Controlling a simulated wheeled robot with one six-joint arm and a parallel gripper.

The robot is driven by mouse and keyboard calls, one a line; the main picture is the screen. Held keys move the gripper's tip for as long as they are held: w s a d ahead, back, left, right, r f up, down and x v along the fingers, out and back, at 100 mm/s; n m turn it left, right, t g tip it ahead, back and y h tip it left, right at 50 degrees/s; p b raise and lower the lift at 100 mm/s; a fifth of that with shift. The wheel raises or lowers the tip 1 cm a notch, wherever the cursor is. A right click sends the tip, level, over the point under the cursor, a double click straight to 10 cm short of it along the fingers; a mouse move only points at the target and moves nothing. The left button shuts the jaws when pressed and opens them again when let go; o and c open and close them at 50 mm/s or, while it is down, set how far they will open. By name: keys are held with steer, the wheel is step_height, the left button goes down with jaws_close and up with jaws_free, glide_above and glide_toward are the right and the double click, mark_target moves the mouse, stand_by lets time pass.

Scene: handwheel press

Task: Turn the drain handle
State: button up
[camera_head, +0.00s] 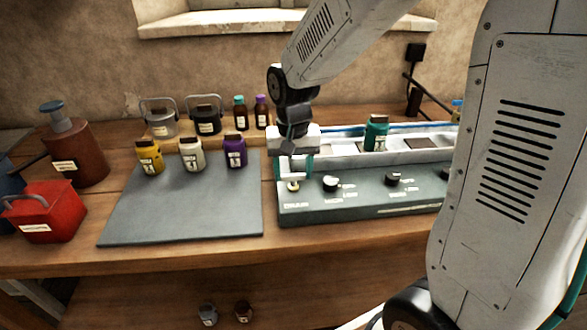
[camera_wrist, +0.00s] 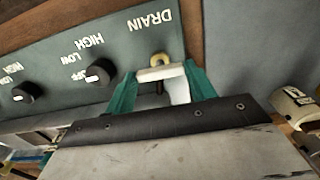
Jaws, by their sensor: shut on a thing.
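The drain handle (camera_wrist: 178,85) is a white angled piece with a brass-coloured fitting at its base, beside the word DRAIN on the grey-green control panel. In the head view the brass fitting of the drain handle (camera_head: 293,186) shows at the panel's left end. My gripper (camera_wrist: 163,85) is shut on the drain handle, with a teal finger on each side of it. In the head view my gripper (camera_head: 294,165) reaches down to the panel's left end. The fingers and wrist partly hide the handle there.
The control panel (camera_head: 350,205) carries dark knobs, including one (camera_head: 331,183) right of the handle. A teal bottle (camera_head: 376,133) stands behind it. Left is a grey mat (camera_head: 190,215) with several bottles along its back, including a purple one (camera_head: 235,150). A red box (camera_head: 42,212) stands far left.

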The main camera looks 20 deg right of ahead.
mark_target(294, 175)
steer(key=o, duration=1)
steer(key=shift+r, duration=0.1)
step_height(294, 175, up, 8)
steer(key=shift+f, duration=0.15)
steer(key=s+d+r+n, duration=0.1)
steer(key=s, duration=0.6)
steer(key=s+r+n+t, duration=0.1)
steer(key=s+r, duration=0.1)
steer(key=s, duration=0.6)
steer(key=s+d+r+n, duration=0.1)
steer(key=s, duration=0.6)
steer(key=shift+s+d+r+n, duration=0.25)
steer(key=shift+d+r+n, duration=0.05)
steer(key=shift+d+n, duration=0.1)
